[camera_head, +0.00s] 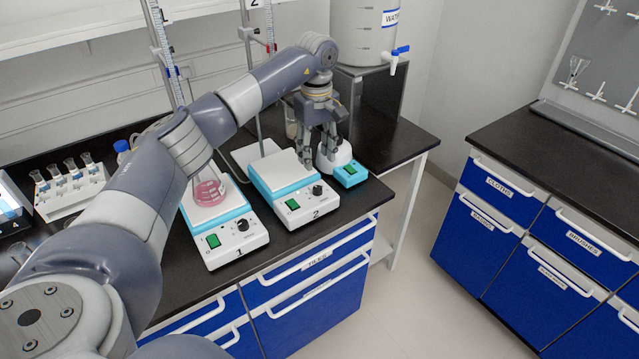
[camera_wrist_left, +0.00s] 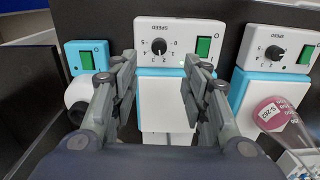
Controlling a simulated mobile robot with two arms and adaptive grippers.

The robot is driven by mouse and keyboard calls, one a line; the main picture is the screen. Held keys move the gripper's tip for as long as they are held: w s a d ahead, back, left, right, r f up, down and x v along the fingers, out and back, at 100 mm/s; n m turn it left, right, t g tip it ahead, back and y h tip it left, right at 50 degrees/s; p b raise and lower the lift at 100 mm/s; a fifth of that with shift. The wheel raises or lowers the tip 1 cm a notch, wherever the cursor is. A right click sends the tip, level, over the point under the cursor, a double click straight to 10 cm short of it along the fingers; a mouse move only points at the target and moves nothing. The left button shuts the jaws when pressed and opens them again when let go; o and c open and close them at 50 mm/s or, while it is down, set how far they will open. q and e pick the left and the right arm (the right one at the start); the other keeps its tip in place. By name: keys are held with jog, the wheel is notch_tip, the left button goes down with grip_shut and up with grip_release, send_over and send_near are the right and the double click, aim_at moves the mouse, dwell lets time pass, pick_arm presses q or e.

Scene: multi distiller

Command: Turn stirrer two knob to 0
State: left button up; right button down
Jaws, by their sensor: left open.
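Stirrer two (camera_head: 275,172) is a white and light-blue box with a "2" on its front panel, a green switch (camera_head: 292,204) and a black knob (camera_head: 317,190). In the left wrist view its panel (camera_wrist_left: 177,27) appears upside down, with the black knob (camera_wrist_left: 158,46) inside a numbered speed dial and the green switch (camera_wrist_left: 203,47) beside it. The exact knob setting is too small to read. My left gripper (camera_head: 320,158) hangs above the stirrer's right side, apart from the knob. In the wrist view its open, empty fingers (camera_wrist_left: 160,60) lie either side of the knob.
Stirrer one (camera_head: 239,241) stands to the left with a flask of pink liquid (camera_head: 209,191) on it. A small blue-and-white device (camera_head: 351,173) stands close on the right. A water tank (camera_head: 362,30) is behind. The counter's front edge is close to both stirrers.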

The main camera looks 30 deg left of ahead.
aim_at(317, 188)
pick_arm(q)
notch_tip(317, 188, down, 10)
jog(key=shift+f+p, duration=0.1)
jog(key=shift+p, duration=1)
grip_shut()
